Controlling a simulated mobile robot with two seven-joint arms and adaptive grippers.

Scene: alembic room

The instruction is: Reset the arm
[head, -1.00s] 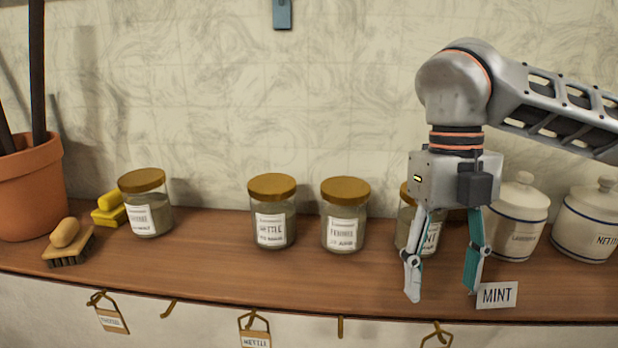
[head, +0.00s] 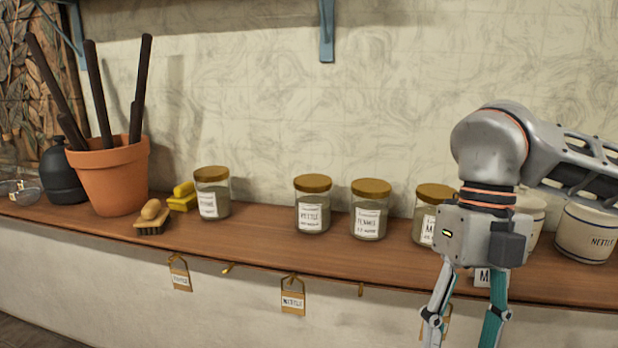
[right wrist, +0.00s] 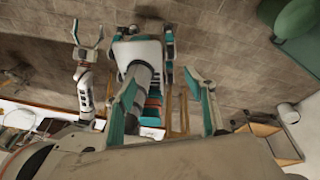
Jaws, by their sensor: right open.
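My right arm comes in from the right in the head view. My right gripper (head: 466,318) points down in front of the shelf's front edge, fingers apart and empty, the tips cut off by the frame. In the right wrist view its fingers (right wrist: 165,108) are spread with nothing between them. My left gripper (right wrist: 88,32) shows small at the upper left of the right wrist view, its fingers apart and empty; it is outside the head view. A mint card (head: 484,278) on the shelf is partly hidden behind my right gripper.
On the wooden shelf (head: 270,245) stand several gold-lidded jars, including nettle (head: 312,216) and fennel (head: 369,222), with white canisters (head: 585,238) at right. A brush (head: 152,222) and terracotta pot (head: 112,185) are at left. Tags (head: 293,300) hang below the edge.

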